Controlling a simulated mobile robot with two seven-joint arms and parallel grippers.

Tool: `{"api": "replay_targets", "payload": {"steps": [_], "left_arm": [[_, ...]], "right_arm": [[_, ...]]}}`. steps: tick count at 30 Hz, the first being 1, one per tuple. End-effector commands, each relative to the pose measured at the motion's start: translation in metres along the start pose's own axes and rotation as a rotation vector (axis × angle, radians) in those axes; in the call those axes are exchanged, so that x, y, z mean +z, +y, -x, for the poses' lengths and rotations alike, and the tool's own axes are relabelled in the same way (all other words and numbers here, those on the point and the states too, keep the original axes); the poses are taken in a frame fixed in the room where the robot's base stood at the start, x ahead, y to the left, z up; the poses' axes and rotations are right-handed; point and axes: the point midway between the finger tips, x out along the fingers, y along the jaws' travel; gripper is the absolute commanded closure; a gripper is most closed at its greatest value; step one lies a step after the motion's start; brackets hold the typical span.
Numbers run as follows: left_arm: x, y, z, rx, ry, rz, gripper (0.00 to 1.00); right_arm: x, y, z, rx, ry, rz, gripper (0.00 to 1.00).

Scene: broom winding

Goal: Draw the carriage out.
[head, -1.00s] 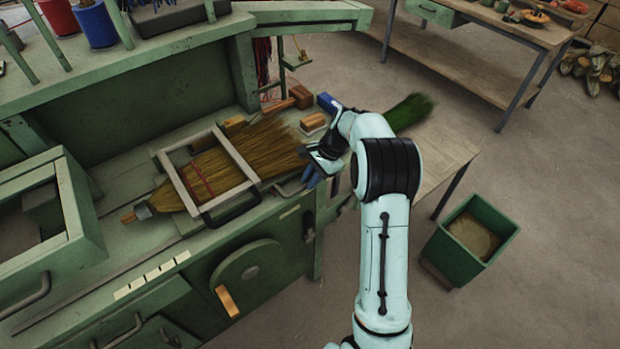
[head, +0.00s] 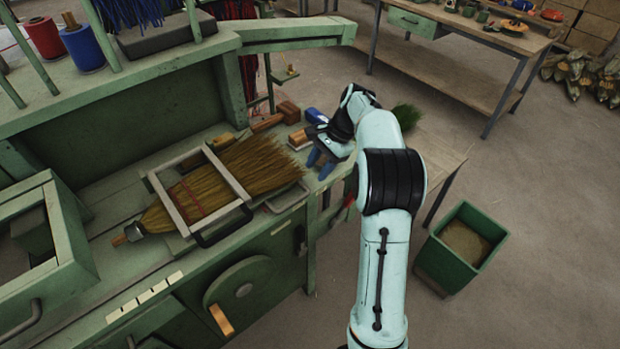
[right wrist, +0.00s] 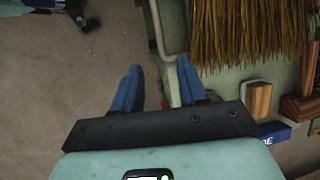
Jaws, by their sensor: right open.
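A grey rectangular frame (head: 168,203), which looks like the carriage, lies over a straw broom (head: 262,165) on the green bench. A black handle (head: 222,228) is on its front edge. My right gripper (head: 320,161) is open and empty at the bench's right end, right of the bristle tips and apart from the frame. In the right wrist view, its blue fingers (right wrist: 160,70) are spread with nothing between them. The broom bristles (right wrist: 250,32) show beyond them at upper right, beside a pale curved rail (right wrist: 158,35). The grey frame is not recognisable in that view.
A wooden block (head: 299,138), a blue box (head: 316,115) and a wooden-handled tool (head: 268,122) lie near my right gripper. A green bin (head: 462,246) stands on the floor at right. Floor in front of the bench is open.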

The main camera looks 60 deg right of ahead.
Motion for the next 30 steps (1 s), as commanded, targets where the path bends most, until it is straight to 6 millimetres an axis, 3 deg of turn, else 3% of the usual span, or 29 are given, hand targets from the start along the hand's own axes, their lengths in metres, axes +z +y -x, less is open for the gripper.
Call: {"api": "replay_targets", "payload": {"steps": [3, 7, 30], "left_arm": [[-0.003, 0.002, 0.004, 0.001, 0.004, -0.001, 0.57], [-0.003, 0.003, 0.005, 0.002, 0.004, -0.002, 0.57], [-0.003, 0.003, 0.005, 0.001, 0.004, -0.001, 0.57]], "right_arm": [[0.0, -0.001, 0.017, -0.002, 0.001, 0.0, 0.58], [0.0, 0.0, 0.025, -0.001, 0.0, 0.0, 0.58], [-0.001, 0.0, 0.025, 0.0, 0.0, -0.001, 0.58]]}}
